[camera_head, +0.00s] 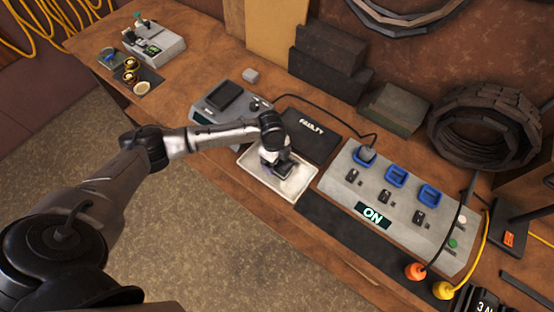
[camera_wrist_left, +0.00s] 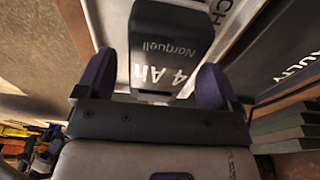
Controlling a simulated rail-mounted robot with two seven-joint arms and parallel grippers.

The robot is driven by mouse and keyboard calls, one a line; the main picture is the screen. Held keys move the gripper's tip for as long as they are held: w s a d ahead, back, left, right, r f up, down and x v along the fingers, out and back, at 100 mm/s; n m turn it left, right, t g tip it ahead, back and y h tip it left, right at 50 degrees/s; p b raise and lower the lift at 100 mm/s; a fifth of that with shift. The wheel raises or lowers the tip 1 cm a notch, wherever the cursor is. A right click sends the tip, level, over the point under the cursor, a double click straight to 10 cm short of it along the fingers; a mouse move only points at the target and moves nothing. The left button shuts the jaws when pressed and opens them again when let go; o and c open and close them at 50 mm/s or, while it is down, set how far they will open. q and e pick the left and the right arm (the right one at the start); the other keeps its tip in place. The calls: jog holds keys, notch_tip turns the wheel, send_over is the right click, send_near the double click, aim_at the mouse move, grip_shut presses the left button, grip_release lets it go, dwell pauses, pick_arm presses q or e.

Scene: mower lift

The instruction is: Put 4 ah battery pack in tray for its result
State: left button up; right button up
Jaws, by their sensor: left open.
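The 4 Ah battery pack (camera_wrist_left: 165,45) is dark grey, with "4 Ah Norquell" lettering in the left wrist view. In the head view it shows as a small dark block (camera_head: 283,169) at the white tray (camera_head: 302,184). My left gripper (camera_head: 272,163) is over the tray. In the left wrist view its purple fingertips (camera_wrist_left: 155,88) stand on either side of the pack's near end, open, with gaps visible. The gripper hides part of the pack. A black tray marked "FAULTY" (camera_head: 312,134) lies just behind the white tray. My right gripper is not in view.
A grey device with a dark cradle (camera_head: 222,103) stands left of the black tray. A grey charger panel reading "ON" (camera_head: 400,205), with blue sockets, stands to the right. A black cable (camera_head: 328,116) runs behind the black tray. Dark blocks (camera_head: 330,60) line the back.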

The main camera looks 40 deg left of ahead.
pick_arm(q)
notch_tip(320, 180, up, 11)
jog(key=a, duration=0.1)
jog(key=s+d+f+n+t+h, duration=0.1)
jog(key=s+d+f+n, duration=0.1)
jog(key=s+d+f, duration=0.35)
jog(key=s+d+f+n+t+h, duration=0.1)
jog(key=s+d+f+n, duration=0.1)
jog(key=s+d, duration=0.5)
jog(key=s+a+n+t+y, duration=0.1)
jog(key=s+a+n+y, duration=0.2)
jog(key=s+n, duration=0.8)
jog(key=s, duration=0.3)
jog(key=shift+a+r, duration=0.15)
jog(key=shift+a, duration=0.05)
jog(key=shift+p, duration=0.3)
notch_tip(320, 180, up, 21)
jog(key=p, duration=2.1)
